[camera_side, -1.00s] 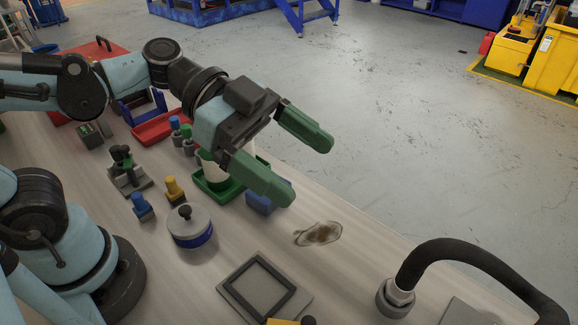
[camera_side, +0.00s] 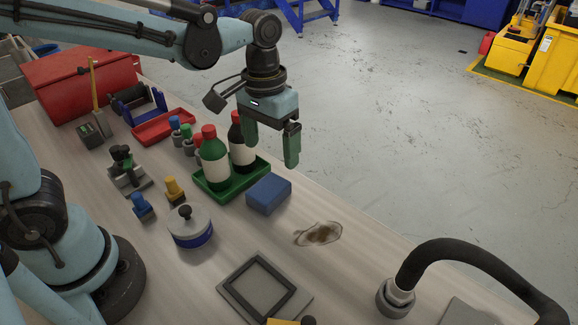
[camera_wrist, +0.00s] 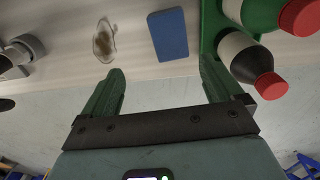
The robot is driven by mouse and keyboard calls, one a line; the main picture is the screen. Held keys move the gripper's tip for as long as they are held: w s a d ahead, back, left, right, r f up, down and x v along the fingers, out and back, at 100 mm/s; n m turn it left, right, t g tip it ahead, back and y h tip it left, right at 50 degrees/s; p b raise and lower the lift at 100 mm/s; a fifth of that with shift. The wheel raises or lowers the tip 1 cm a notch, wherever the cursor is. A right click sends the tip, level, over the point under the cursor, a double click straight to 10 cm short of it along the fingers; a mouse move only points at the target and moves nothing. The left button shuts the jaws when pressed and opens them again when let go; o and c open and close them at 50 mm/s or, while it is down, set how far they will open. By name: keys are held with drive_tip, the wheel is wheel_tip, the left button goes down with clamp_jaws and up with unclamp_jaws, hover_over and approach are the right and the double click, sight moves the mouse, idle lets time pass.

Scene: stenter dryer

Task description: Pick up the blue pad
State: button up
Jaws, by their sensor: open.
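The blue pad (camera_side: 268,193) is a small block lying flat on the table, just in front of the green bottle tray in the side view. It also shows in the wrist view (camera_wrist: 168,35), near the top middle, beside the tray. My gripper (camera_side: 272,149) points down with green fingers, above and behind the pad in the side view. In the wrist view my gripper (camera_wrist: 160,78) is open and empty, its fingertips short of the pad. Nothing hides the pad.
A green tray (camera_side: 234,190) holds a green bottle (camera_side: 214,163) and a dark bottle (camera_side: 242,152), both red-capped, close to the pad. A brown stain (camera_side: 318,234) marks the table. A lidded pot (camera_side: 190,231), a framed plate (camera_side: 262,289) and a black hose (camera_side: 470,248) stand around.

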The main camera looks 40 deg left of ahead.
hover_over(269, 187)
drive_tip(key=shift+n+y, duration=0.3)
drive_tip(key=shift+n, duration=0.1)
drive_tip(key=f, duration=0.7)
drive_tip(key=shift+w+d, duration=0.15)
drive_tip(key=shift+w, duration=0.05)
drive_tip(key=shift+s+f, duration=0.15)
drive_tip(key=shift+f, duration=1.2)
drive_tip(key=shift+s+f, duration=0.15)
drive_tip(key=shift+f, duration=1.15)
drive_tip(key=c, duration=1)
drive_tip(key=shift+c, duration=0.2)
drive_tip(key=shift+r, duration=0.2)
